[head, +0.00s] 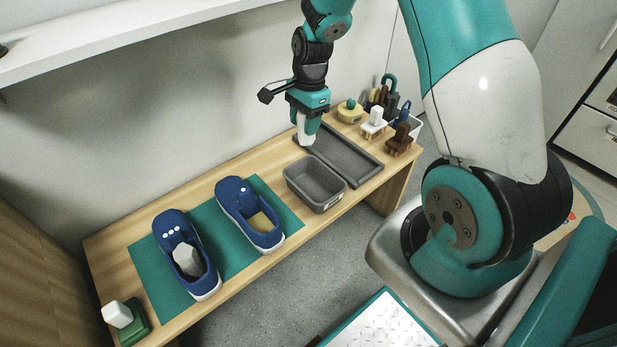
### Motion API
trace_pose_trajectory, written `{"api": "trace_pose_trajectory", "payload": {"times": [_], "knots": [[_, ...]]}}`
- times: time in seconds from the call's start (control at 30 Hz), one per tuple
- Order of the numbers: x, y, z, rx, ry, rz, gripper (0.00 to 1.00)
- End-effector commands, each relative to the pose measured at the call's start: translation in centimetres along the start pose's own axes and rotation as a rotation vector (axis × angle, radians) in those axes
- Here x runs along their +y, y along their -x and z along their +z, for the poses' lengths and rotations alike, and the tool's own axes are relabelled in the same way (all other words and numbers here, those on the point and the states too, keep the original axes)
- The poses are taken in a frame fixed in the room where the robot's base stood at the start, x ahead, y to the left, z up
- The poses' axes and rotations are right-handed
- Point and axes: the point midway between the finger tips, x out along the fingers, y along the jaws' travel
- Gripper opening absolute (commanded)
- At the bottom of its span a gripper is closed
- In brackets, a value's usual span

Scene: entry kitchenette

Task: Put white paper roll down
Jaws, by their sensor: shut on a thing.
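My gripper (309,117) is shut on a white paper roll (303,131), which hangs below its jaws, pointing down. The roll is at the left end of the dark grey tray (350,160); I cannot tell whether it touches the tray. Two blue shoes stand on a green mat on the wooden bench. The left shoe (172,224) has a white paper-like piece (187,261) in its opening. The right shoe (236,190) shows a yellowish inside and no white piece.
An open grey bin (316,205) stands between the mat (151,262) and the tray. Brushes (402,138), a yellow round tin (350,112) and a holder with tools are at the bench's right end. A white block on a green base (118,315) is at the left end. A shelf (120,35) hangs above.

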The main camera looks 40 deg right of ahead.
Motion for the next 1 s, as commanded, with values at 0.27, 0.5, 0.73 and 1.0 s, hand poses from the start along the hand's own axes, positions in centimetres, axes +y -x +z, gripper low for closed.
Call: {"api": "trace_pose_trajectory", "payload": {"times": [0.27,0.5,0.73,1.0], "knots": [[0.1,-8.3,-0.9,-0.001,0.003,0.004,0.01],[0.0,-11.6,-1.3,0.000,0.005,0.001,0.01],[0.1,-14.0,-1.6,0.000,0.005,0.003,0.01],[0.0,-16.0,-1.9,0.001,0.005,0.000,0.01]]}}
